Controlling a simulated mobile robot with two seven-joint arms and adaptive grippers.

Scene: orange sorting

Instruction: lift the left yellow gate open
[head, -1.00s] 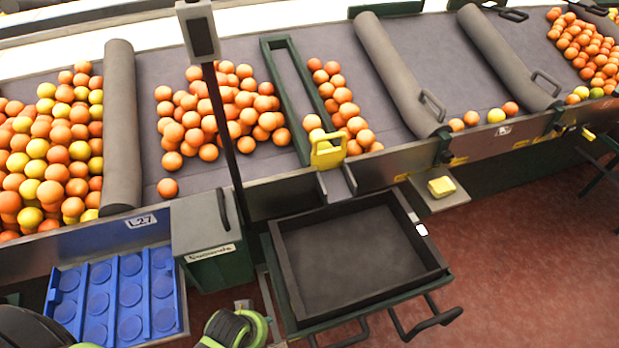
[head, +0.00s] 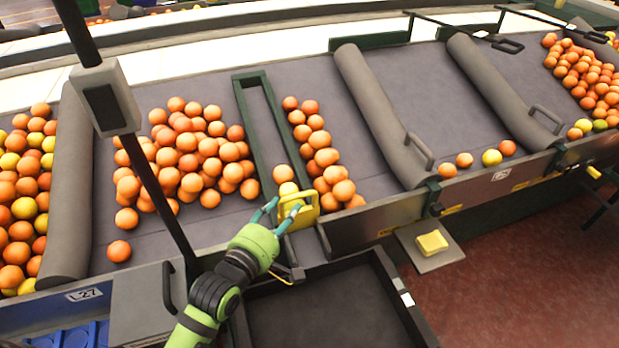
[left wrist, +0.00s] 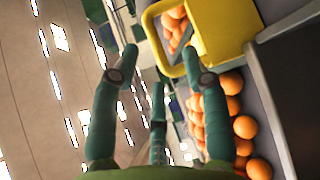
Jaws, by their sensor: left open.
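The left yellow gate (head: 306,217) stands at the front end of the green-framed lane on the sorting table, and its looped handle shows at its top. In the left wrist view the gate (left wrist: 225,32) fills the upper right, with its handle loop beside my fingers. My left gripper (head: 277,214) is open, its teal fingers close to the gate's left side. In the left wrist view the gripper (left wrist: 158,58) has one fingertip overlapping the loop's lower edge; I cannot tell whether they touch. My right gripper is not in view.
Oranges (head: 185,155) lie in a heap left of the lane, and more (head: 323,150) lie in a row to its right. A dark tray (head: 325,310) sits below the gate. A yellow block (head: 432,243) rests on a small shelf.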

